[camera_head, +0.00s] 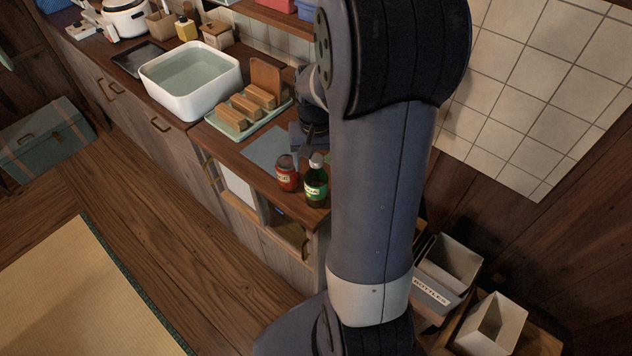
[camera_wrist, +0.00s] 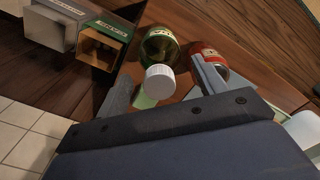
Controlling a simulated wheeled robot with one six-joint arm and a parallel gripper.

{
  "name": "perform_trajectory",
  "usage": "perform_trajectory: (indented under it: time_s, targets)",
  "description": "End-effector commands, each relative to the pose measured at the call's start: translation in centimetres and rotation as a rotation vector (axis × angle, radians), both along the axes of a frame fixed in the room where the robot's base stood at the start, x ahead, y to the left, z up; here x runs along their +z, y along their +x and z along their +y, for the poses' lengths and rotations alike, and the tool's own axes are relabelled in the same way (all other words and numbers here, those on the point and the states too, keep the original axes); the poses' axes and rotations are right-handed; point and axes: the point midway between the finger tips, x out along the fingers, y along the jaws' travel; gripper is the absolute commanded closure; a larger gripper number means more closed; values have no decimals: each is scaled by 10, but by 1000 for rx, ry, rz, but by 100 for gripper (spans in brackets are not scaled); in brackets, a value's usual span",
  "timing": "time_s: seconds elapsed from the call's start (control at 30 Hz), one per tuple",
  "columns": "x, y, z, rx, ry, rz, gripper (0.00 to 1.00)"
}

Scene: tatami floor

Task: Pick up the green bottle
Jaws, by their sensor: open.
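The green bottle (camera_head: 316,190) with a pale cap stands upright at the near end of the wooden counter. In the wrist view the green bottle (camera_wrist: 158,46) shows with its white cap towards the camera, between the two grey fingers. My gripper (camera_wrist: 163,78) is open, its fingers spread to either side of the bottle; I cannot tell whether they touch it. In the head view my gripper (camera_head: 308,140) is partly hidden behind my arm, above and behind the bottle. A red jar (camera_head: 287,173) stands close to the left of the bottle; the red jar (camera_wrist: 208,58) also shows beside the right finger.
A green tray with wooden blocks (camera_head: 236,126) and a white basin (camera_head: 190,98) stand farther along the counter. A bin labelled BOTTLES (camera_head: 430,292) and another pale bin (camera_head: 492,325) stand at the right. Floor in front of the counter is clear.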

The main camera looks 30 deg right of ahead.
Motion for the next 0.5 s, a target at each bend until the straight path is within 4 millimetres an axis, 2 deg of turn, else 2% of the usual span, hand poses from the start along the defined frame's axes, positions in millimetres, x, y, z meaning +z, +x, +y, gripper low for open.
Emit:
perform_trajectory:
  time_s: [0.13,0.37,0.5]
  targets:
    - [-15,0,0,0,1,2,34]
    - [-17,0,0,0,-1,-2,34]
    - [-17,0,0,0,-1,-2,43]
